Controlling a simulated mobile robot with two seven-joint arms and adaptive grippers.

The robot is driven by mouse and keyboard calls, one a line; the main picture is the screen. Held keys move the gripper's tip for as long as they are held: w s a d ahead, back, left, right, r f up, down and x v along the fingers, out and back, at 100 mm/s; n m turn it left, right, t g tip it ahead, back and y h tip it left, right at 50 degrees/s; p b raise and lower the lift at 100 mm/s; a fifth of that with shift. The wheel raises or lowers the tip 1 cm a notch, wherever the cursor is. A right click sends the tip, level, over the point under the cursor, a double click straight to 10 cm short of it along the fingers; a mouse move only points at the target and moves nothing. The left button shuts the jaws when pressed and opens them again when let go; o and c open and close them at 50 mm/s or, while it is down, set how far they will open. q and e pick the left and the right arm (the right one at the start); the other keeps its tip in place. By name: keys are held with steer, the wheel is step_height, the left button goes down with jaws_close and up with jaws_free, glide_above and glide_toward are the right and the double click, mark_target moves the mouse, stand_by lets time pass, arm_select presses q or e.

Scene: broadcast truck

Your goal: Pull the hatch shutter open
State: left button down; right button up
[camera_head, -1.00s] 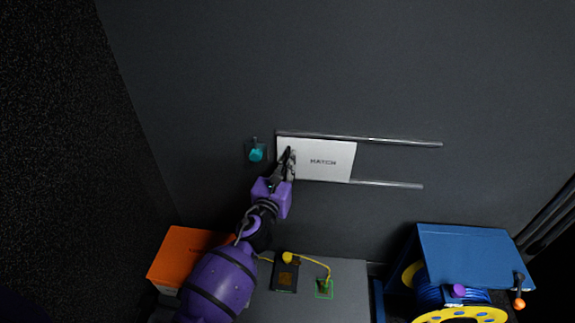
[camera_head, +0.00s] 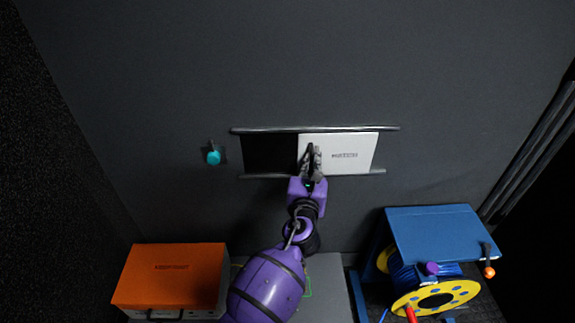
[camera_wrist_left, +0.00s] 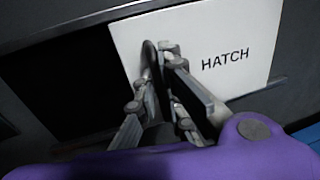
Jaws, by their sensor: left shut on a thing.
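The white hatch shutter (camera_head: 350,155), lettered HATCH, sits between two horizontal metal rails on the dark wall, towards their right end. It also fills the upper middle of the left wrist view (camera_wrist_left: 235,50). A black opening (camera_head: 270,153) shows left of the shutter; it also shows in the left wrist view (camera_wrist_left: 75,85). My left gripper (camera_head: 311,158) is at the shutter's left part, shut on its dark upright handle (camera_wrist_left: 150,65). The fingers hide part of the handle. My right gripper is in neither view.
A teal knob (camera_head: 214,157) is on the wall left of the rails. An orange box (camera_head: 170,275) stands lower left. A blue stand (camera_head: 445,233) with a yellow cable reel (camera_head: 437,298) stands lower right.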

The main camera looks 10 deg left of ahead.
arm_select(q)
steer(key=shift+w+d, duration=0.25)
steer(key=shift+d, duration=1)
steer(key=c, duration=2.1)
jaws_free()
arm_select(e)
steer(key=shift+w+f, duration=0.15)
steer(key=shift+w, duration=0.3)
arm_select(q)
steer(key=s, duration=1.2)
steer(key=shift+d, duration=0.4)
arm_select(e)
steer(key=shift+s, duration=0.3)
